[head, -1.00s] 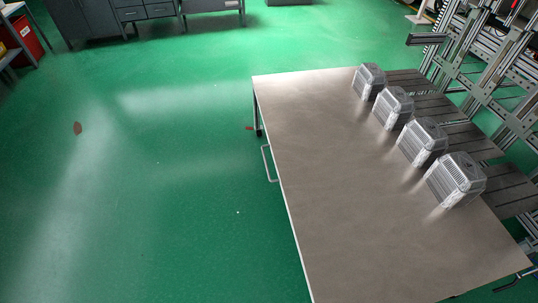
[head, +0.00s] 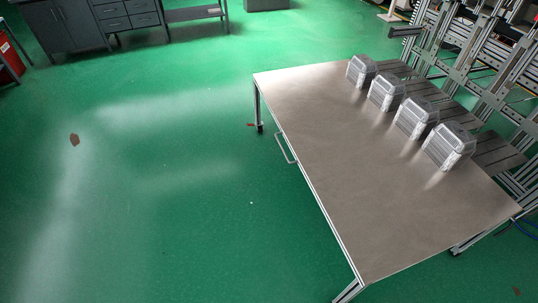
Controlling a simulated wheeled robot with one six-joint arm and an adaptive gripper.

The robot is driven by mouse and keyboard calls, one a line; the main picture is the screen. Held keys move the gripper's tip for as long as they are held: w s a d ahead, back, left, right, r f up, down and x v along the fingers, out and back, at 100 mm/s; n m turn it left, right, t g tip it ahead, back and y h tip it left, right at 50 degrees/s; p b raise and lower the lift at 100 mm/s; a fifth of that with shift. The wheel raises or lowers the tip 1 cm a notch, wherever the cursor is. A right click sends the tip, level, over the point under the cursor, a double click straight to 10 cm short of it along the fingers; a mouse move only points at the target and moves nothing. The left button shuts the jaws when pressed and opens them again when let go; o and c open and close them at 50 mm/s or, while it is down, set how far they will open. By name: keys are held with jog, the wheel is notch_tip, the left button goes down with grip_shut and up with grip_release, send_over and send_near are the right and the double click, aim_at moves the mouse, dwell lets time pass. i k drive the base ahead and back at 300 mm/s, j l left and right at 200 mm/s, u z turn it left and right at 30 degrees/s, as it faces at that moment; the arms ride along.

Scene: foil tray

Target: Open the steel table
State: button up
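The steel table (head: 350,180) stands right of centre, its bare metal top facing up. A pale bar handle (head: 284,148) sticks out from its left side, near the far end. No gap or pulled-out drawer shows along that side. Several grey, box-like finned objects (head: 447,147) stand in a row along the table's right edge. My gripper is not in view.
Grey cabinets (head: 75,22) stand at the back left, beside a red container (head: 9,60). Metal profile frames (head: 470,60) crowd the table's right side.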

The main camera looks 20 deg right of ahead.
aim_at(388, 206)
jog(key=i+j+z, duration=0.1)
jog(key=j, duration=0.35)
jog(key=i+j, duration=0.1)
jog(key=j, duration=0.35)
jog(key=j+z, duration=0.15)
jog(key=j, duration=0.3)
jog(key=i+j+z, duration=0.15)
jog(key=i+j, duration=0.35)
jog(key=i, duration=0.15)
jog(key=i+j+z, duration=0.15)
jog(key=i+j, duration=0.65)
jog(key=i, duration=0.15)
jog(key=i+j, duration=0.2)
jog(key=i, duration=0.2)
jog(key=i+j+z, duration=0.1)
jog(key=i+j, duration=0.15)
jog(key=i, duration=0.15)
